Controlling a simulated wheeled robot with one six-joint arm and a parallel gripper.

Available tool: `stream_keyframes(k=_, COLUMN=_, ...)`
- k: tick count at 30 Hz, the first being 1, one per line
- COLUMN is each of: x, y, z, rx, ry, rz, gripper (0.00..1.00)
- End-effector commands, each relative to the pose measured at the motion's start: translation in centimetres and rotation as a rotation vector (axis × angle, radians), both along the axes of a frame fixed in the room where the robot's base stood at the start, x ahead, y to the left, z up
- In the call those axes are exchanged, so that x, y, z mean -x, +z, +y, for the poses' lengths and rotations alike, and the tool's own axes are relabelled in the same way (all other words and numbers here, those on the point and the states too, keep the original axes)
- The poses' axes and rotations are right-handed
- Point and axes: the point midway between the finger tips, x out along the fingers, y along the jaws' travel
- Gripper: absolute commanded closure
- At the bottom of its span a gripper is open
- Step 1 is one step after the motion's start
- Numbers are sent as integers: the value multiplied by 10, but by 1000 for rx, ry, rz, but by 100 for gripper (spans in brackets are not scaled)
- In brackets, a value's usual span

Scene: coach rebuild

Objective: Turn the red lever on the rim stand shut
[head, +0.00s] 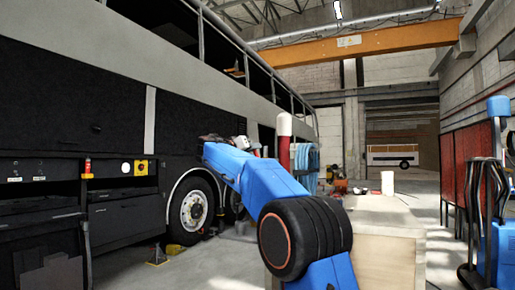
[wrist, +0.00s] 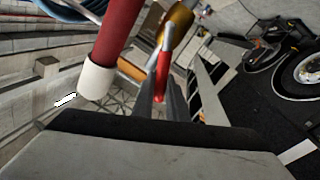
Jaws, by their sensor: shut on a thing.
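The red lever (wrist: 163,62) shows in the upper middle of the wrist view, hanging from a brass-coloured valve body (wrist: 180,24). My gripper (wrist: 161,90) has its two dark fingers close together on the lever's lower end. In the head view my blue arm reaches away to the rim stand, and my gripper (head: 238,143) is small there. The stand's red post with a white cap (head: 284,126) rises just right of it. The post also shows in the wrist view (wrist: 119,32), left of the fingers and apart from them. The lever cannot be made out clearly in the head view.
A blue hose coil (head: 306,158) hangs beside the post. The coach (head: 90,90) with its wheel (head: 193,210) stands on the left. A pale bench (head: 385,216) lies right of my arm, with a white cylinder (head: 387,183) on it. Blue equipment (head: 497,240) stands far right.

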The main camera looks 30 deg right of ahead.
Motion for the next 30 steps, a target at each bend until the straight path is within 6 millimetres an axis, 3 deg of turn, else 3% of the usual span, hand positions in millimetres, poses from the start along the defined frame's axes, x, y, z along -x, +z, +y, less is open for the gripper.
stream_keyframes(k=12, x=-21, y=-19, z=16, rx=244, ry=2, rz=314, gripper=100)
stream_keyframes(k=30, x=-36, y=-57, z=28, rx=577, ry=2, rz=741, gripper=100)
